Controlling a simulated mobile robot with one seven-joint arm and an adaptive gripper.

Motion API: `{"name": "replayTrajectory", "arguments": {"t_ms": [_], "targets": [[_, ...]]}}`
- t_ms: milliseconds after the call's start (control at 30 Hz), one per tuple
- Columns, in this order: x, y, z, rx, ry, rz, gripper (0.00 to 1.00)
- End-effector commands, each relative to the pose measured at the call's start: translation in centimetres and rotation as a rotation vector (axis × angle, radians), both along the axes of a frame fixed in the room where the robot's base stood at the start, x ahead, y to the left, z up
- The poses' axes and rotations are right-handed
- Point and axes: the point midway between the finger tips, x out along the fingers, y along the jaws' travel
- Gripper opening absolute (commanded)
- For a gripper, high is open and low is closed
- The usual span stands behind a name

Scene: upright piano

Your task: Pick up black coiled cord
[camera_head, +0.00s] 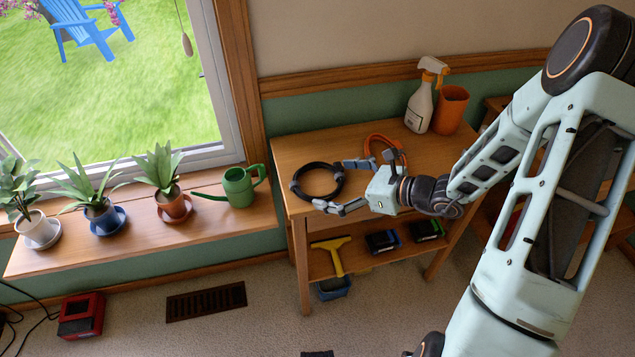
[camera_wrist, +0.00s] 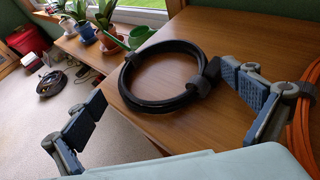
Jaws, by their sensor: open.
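The black coiled cord (camera_head: 299,184) lies on the top of a wooden table (camera_head: 358,133), near its left edge. In the wrist view my gripper (camera_wrist: 170,112) shows one finger at the left, past the table edge, and one at the right near the coil's tie. I cannot tell whether that finger touches the coil.
An orange coiled cord (camera_head: 385,141) lies on the table behind my gripper. A spray bottle (camera_head: 419,105) and an orange pot (camera_head: 451,110) stand at the back. A green watering can (camera_head: 239,187) and potted plants (camera_head: 172,203) stand on the sill at left. A lower shelf holds a yellow-handled tool (camera_head: 333,250).

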Motion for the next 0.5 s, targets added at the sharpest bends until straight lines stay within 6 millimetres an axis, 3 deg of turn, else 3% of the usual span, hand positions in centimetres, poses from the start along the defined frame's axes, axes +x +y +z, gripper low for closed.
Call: {"name": "replayTrajectory", "arguments": {"t_ms": [133, 400, 500], "targets": [[0.8, 1.4, -0.8, 0.0, 0.001, 0.0, 1.0], [1.0, 1.7, -0.8, -0.001, 0.0, 0.0, 1.0], [1.0, 1.6, -0.8, -0.001, 0.0, -0.001, 0.9]]}}
